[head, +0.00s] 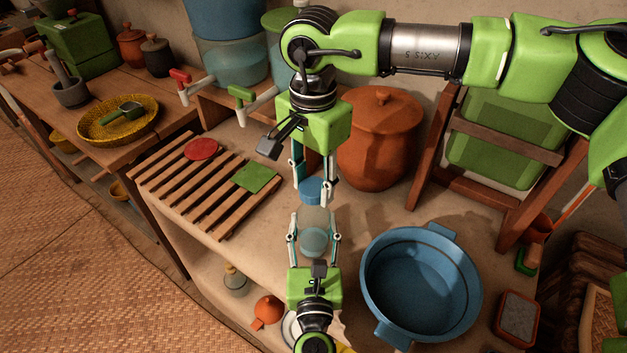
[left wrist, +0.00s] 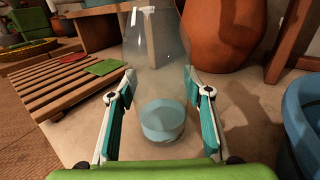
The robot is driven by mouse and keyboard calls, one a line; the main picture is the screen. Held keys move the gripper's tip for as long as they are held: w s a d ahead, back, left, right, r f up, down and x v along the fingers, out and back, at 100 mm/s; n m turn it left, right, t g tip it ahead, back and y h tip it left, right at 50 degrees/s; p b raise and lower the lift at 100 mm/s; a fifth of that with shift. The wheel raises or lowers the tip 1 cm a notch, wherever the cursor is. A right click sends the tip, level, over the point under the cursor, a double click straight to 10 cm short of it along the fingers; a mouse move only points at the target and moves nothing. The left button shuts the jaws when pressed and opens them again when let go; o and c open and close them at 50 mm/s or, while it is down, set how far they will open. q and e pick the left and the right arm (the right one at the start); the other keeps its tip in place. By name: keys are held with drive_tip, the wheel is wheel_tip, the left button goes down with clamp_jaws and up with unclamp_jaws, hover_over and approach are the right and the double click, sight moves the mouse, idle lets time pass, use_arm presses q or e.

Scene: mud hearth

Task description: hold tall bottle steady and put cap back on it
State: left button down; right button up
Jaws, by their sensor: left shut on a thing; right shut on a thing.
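The tall bottle (head: 316,217) is clear, with pale blue liquid low inside, and stands upright on the counter. My left gripper (head: 314,243) comes from the front and is shut around its lower part. In the left wrist view the bottle (left wrist: 155,65) sits between the two fingers, and its top is out of frame. My right gripper (head: 312,188) points down from above and is shut on the blue cap (head: 312,191). The cap is at the bottle's top end in the head view; I cannot tell whether they touch.
A blue basin (head: 420,286) stands close on the right. A clay pot (head: 379,140) stands behind, near my right gripper. A slatted wooden rack (head: 196,199) with red and green pieces lies left. A wooden frame (head: 490,140) stands at the back right.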

drive_tip(key=m, duration=0.5)
drive_tip(key=shift+m, duration=0.3)
drive_tip(key=m, duration=0.5)
drive_tip(key=shift+m, duration=0.3)
drive_tip(key=m, duration=0.9)
drive_tip(key=o, duration=1.2)
drive_tip(key=shift+r, duration=2.2)
